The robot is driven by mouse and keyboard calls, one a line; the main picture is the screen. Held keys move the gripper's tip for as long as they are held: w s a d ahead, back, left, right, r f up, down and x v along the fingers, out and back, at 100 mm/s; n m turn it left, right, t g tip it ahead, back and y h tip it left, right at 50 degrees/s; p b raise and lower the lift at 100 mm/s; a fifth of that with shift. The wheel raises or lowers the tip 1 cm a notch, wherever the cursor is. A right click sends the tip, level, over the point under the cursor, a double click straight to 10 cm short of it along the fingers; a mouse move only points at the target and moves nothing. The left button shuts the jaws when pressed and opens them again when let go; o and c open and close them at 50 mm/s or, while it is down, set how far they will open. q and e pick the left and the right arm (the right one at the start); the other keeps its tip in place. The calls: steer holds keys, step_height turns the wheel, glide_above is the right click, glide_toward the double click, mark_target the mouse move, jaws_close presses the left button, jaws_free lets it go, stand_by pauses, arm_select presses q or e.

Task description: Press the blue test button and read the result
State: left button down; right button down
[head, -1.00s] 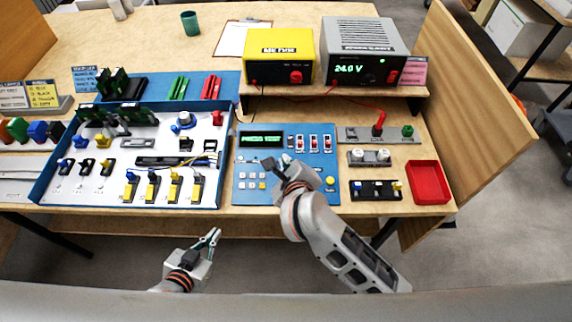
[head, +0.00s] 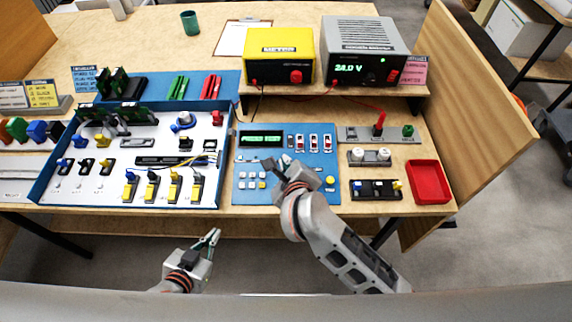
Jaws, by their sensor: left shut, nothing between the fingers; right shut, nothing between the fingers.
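The blue test panel (head: 283,143) lies flat on the bench right of the assembly tray. Its dark display (head: 261,139) is lit with green text too small to read. A keypad of small buttons (head: 252,180) sits below the display. My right gripper (head: 270,165) is shut and empty, over the panel beside the keypad; I cannot tell if it touches. Its fingers and wrist hide part of the panel, and no blue button stands out. A yellow button (head: 330,181) is at the panel's lower right. My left gripper (head: 212,238) is shut and empty, in front of the bench.
A blue-rimmed tray (head: 221,140) with several components stands left of the panel. A yellow unit (head: 279,52) and a grey supply (head: 352,66) reading 24.0 V sit on the shelf behind. A red bin (head: 429,182) is at right.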

steer(key=shift+w+f, duration=0.1)
steer(key=shift+f, duration=0.4)
stand_by(0.7)
stand_by(0.3)
steer(key=shift+s+r+p, duration=0.2)
steer(key=shift+r+p, duration=0.45)
steer(key=shift+r, duration=0.15)
steer(key=r+p, duration=0.2)
steer(key=shift+s+r+p, duration=0.25)
steer(key=shift+r+p, duration=0.05)
steer(key=shift+s+r, duration=0.25)
steer(key=shift+r, duration=0.9)
